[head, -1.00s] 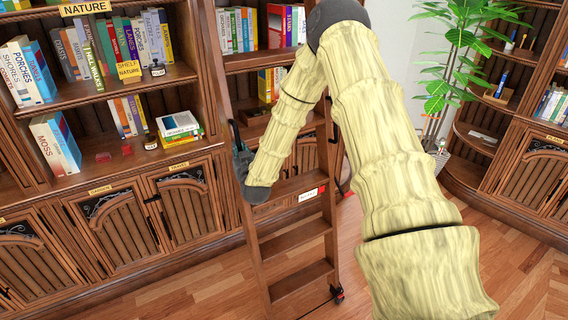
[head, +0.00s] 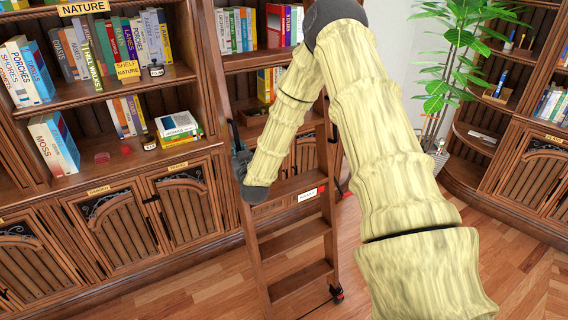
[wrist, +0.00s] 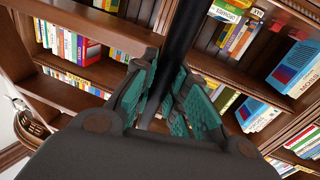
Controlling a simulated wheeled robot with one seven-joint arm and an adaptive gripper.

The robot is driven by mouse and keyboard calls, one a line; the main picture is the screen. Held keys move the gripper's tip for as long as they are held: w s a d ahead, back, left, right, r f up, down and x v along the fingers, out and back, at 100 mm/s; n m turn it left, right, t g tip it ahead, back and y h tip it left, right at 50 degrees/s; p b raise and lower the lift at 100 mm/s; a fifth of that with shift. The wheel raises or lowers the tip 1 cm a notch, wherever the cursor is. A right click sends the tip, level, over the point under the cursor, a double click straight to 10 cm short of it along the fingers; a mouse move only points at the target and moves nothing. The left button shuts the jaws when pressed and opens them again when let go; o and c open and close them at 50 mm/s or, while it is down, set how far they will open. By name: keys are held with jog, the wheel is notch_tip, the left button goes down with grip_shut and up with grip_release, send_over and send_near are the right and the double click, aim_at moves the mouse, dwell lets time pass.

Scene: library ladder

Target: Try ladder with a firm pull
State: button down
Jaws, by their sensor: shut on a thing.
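The wooden library ladder (head: 289,239) leans against the bookcase in the middle of the head view, its lower rungs over the wood floor. A small white label (head: 308,194) is on one upper rung. My gripper (head: 239,152) is at the ladder's left side, partly hidden by my arm. In the wrist view its teal-padded fingers (wrist: 160,105) are closed around a dark upright bar (wrist: 184,35), which seems to be the ladder's left rail or a handrail on it. My arm hides much of the ladder's upper right part.
Bookshelves (head: 110,90) with books and small jars stand at left, above closed cabinet doors (head: 120,225). A potted plant (head: 455,70) and a curved corner shelf (head: 500,170) are at right. The floor (head: 190,290) in front is clear.

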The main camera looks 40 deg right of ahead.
jog(key=shift+d, duration=0.1)
dwell(0.6)
jog(key=c, duration=1.3)
grip_release()
jog(key=shift+c, duration=0.2)
jog(key=v, duration=1.2)
